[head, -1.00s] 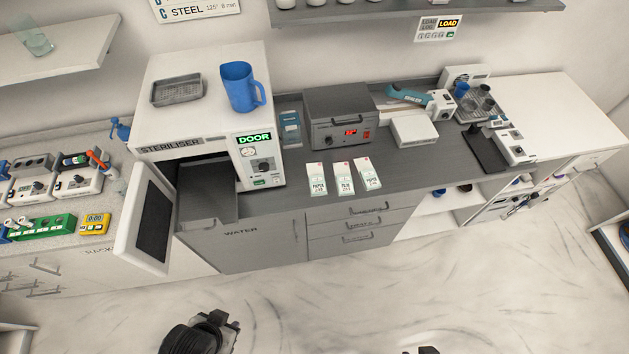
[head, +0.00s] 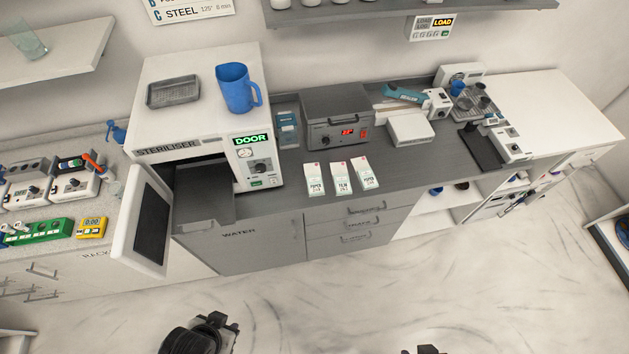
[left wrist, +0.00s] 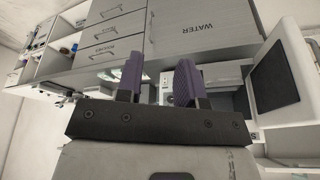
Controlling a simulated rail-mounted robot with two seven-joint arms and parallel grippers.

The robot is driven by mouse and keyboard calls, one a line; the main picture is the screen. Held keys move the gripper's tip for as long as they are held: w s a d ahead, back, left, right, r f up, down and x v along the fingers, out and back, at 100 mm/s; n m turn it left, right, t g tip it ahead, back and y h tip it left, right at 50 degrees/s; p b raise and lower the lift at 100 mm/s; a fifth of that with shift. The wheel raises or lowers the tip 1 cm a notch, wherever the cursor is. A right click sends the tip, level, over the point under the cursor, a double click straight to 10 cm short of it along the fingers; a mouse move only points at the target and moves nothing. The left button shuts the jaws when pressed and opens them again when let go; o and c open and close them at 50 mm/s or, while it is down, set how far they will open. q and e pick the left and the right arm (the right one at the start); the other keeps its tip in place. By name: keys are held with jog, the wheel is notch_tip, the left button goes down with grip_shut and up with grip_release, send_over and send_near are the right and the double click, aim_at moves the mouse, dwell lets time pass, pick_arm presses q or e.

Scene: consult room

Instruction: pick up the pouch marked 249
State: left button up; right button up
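Three white pouches lie side by side at the front of the grey counter in the head view: a left pouch (head: 315,180), a middle pouch (head: 340,178) and a right pouch (head: 364,173). Each has small printed text and a number, too small to read surely, so I cannot tell which is 249. My left gripper (head: 222,324) is low in the head view, in front of the counter and well apart from the pouches. In the left wrist view its two purple fingers (left wrist: 158,82) stand apart with nothing clearly between them. Only a dark tip of my right gripper (head: 429,349) shows at the bottom edge.
The steriliser (head: 205,120) stands left of the pouches, its door (head: 148,222) open outward, with a blue jug (head: 237,90) on top. A grey device with a red display (head: 337,117) stands behind the pouches. The floor (head: 350,290) in front is clear.

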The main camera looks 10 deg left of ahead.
pick_arm(q)
jog(key=shift+o, duration=0.2)
jog(key=o, duration=1.1)
jog(key=shift+o, duration=0.2)
